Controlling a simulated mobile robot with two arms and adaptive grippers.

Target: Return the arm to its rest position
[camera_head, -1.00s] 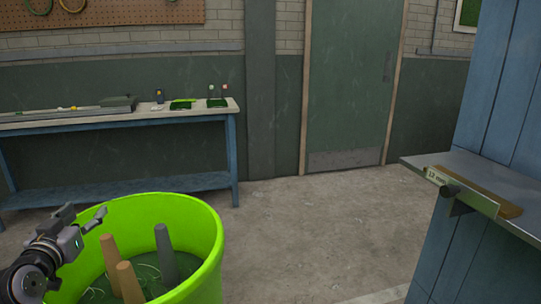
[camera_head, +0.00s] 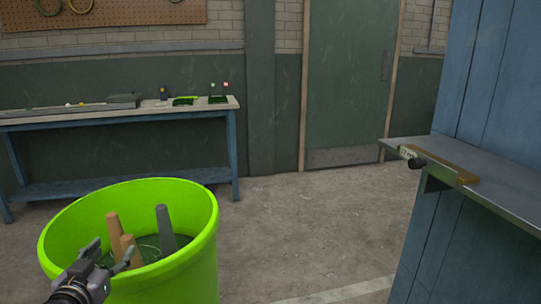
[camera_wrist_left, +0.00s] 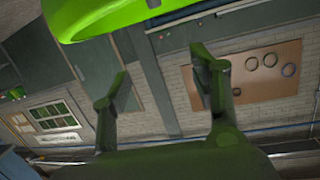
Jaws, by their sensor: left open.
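My left gripper (camera_head: 111,254) is at the lower left of the head view, open and empty. It shows in front of the near left side of a bright green tub (camera_head: 190,240). I cannot tell how far it is from the tub's wall. In the left wrist view my two fingers (camera_wrist_left: 160,68) stand well apart with nothing between them. The tub's green wall (camera_wrist_left: 110,18) shows at the top of that view. My right gripper is in neither view.
The tub holds two tan cones and a grey one (camera_head: 165,230). A bench (camera_head: 60,122) with small items stands along the back wall. A blue cabinet with a metal shelf (camera_head: 500,185) stands at the right. The concrete floor (camera_head: 290,240) between is clear.

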